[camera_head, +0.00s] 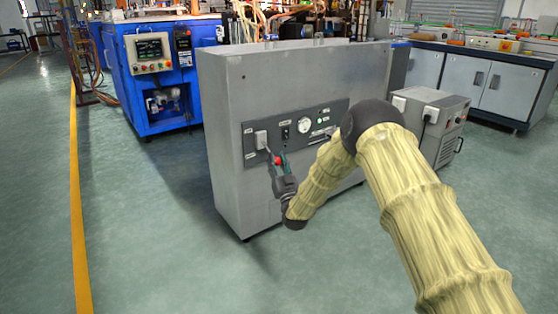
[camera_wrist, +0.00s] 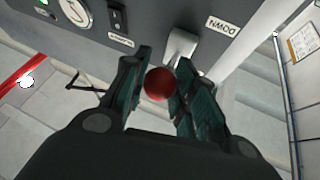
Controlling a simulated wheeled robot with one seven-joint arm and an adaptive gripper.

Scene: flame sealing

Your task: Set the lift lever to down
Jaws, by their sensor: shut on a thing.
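The lift lever has a red ball knob (camera_wrist: 159,83) and a pale base plate (camera_wrist: 180,47) on the dark control panel (camera_wrist: 70,38). A label reading DOWN (camera_wrist: 222,26) shows upside down beside the plate in the wrist view. My gripper (camera_wrist: 159,75) has its green-lined fingers on both sides of the knob and is shut on it. In the head view, my gripper (camera_head: 280,164) is at the panel's lower left, with the red knob (camera_head: 277,160) just below and right of the plate (camera_head: 261,139). The lever's exact angle is hard to tell.
The panel sits on a grey metal cabinet (camera_head: 228,100), with a round gauge (camera_head: 305,125) and a switch (camera_head: 285,133) right of the lever. A smaller grey box unit (camera_head: 430,118) stands to the right. Open green floor (camera_head: 150,235) lies to the left.

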